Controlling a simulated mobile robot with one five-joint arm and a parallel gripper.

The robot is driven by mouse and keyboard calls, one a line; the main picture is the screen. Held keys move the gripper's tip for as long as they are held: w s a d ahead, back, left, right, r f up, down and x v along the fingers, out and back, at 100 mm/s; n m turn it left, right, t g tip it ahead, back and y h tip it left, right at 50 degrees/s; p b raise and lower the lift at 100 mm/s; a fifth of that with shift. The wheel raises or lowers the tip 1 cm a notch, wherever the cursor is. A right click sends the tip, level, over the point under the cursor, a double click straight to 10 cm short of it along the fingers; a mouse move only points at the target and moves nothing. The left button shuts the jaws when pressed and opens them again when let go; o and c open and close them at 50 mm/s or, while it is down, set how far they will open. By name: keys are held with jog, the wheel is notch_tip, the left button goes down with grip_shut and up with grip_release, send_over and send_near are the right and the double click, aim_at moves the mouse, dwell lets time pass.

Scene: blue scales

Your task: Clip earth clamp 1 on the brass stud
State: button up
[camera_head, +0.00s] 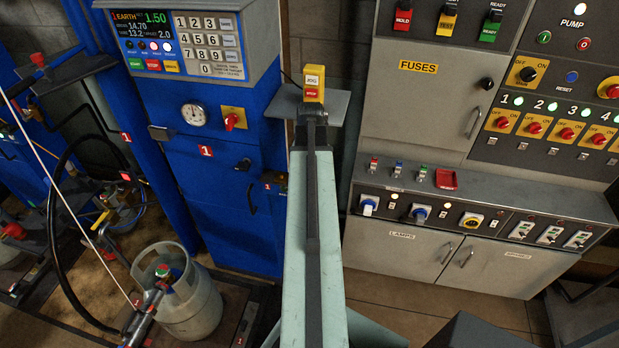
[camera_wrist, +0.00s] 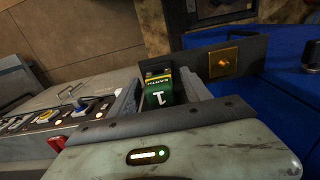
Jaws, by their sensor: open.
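Earth clamp 1, a green block with a yellow-and-dark end (camera_wrist: 160,92) marked EARTH and 1, shows in the middle of the wrist view. My gripper (camera_wrist: 163,76) is open, with one grey finger on each side of the clamp. Whether the fingers touch it cannot be told. A brass stud on a brass square (camera_wrist: 222,62) sits on a dark plate, right of the clamp and apart from it. A small brass piece (camera_head: 272,180) on the blue cabinet's right side in the head view may be the same stud. My arm hides my fingers and the clamp there.
The blue cabinet (camera_head: 208,165) stands left of my arm. The grey switch bench (camera_head: 430,258) and fuse cabinet (camera_head: 415,95) stand to the right. A yellow JOG/STOP box (camera_head: 314,83) shows beyond my arm. A grey gas cylinder (camera_head: 190,300) stands low at left.

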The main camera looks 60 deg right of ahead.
grip_shut()
jog(key=shift+r+p, duration=3.05)
